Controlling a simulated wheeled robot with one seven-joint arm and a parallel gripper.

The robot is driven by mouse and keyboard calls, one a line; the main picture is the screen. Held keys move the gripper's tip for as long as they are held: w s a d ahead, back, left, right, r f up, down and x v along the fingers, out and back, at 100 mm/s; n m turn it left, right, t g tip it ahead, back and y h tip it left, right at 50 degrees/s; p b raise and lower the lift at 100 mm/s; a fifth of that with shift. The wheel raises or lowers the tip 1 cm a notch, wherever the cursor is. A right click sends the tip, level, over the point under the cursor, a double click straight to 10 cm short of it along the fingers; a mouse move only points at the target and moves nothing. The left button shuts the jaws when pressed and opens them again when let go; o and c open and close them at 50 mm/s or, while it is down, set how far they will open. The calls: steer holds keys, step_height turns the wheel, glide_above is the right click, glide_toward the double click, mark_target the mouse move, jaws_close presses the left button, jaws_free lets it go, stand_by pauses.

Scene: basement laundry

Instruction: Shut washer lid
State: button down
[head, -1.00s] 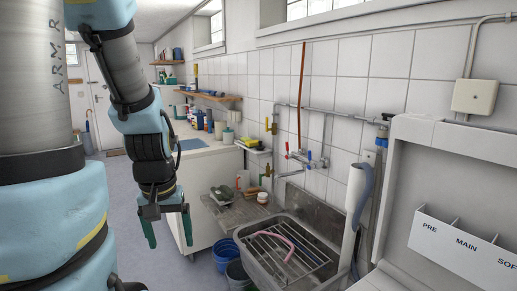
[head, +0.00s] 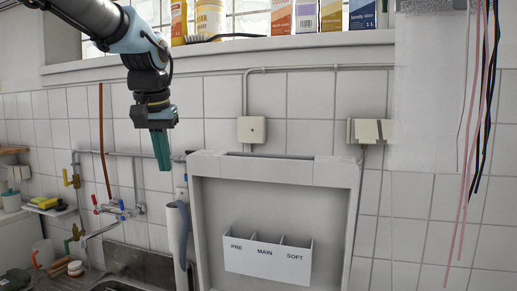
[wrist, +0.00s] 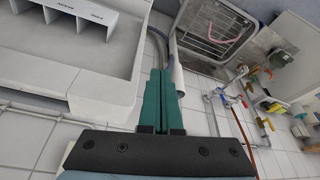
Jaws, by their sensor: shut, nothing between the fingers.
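The washer lid (head: 335,200) stands open and upright against the tiled wall. It is a pale grey panel with a raised frame, and a white dispenser (head: 265,261) marked PRE, MAIN and SOFT is on its inner face. The lid also shows at the upper left of the wrist view (wrist: 120,65). My gripper (head: 162,168), with green fingers, is shut and empty, pointing down by the lid's top left corner. In the wrist view its fingertips (wrist: 160,73) are beside the lid's edge; I cannot tell whether they touch it. The washer's body is out of view.
A grey hose (head: 178,235) hangs left of the lid. Taps and pipes (head: 115,208) are on the wall above a sink, which shows in the wrist view (wrist: 205,35). A sill (head: 240,50) holds boxes and bottles above. Cables (head: 475,120) hang at the right.

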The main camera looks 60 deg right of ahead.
steer(key=s+d+r+m, duration=0.1)
steer(key=s+d+r, duration=0.25)
steer(key=s, duration=0.25)
steer(key=s+d+r+m+g+h, duration=0.1)
steer(key=s+d+r, duration=0.25)
steer(key=s, duration=0.25)
steer(key=s+d+r+m, duration=0.2)
steer(key=s+d+r, duration=0.15)
steer(key=s, duration=0.25)
steer(key=p, duration=0.3)
glide_above(260, 177)
steer(key=x, duration=0.2)
steer(key=a+x, duration=0.1)
steer(key=x, duration=0.4)
steer(key=shift+a+f, duration=0.3)
steer(key=shift+f, duration=0.2)
steer(key=shift+d+f, duration=0.15)
steer(key=shift+f, duration=0.3)
steer(key=shift+f, duration=0.1)
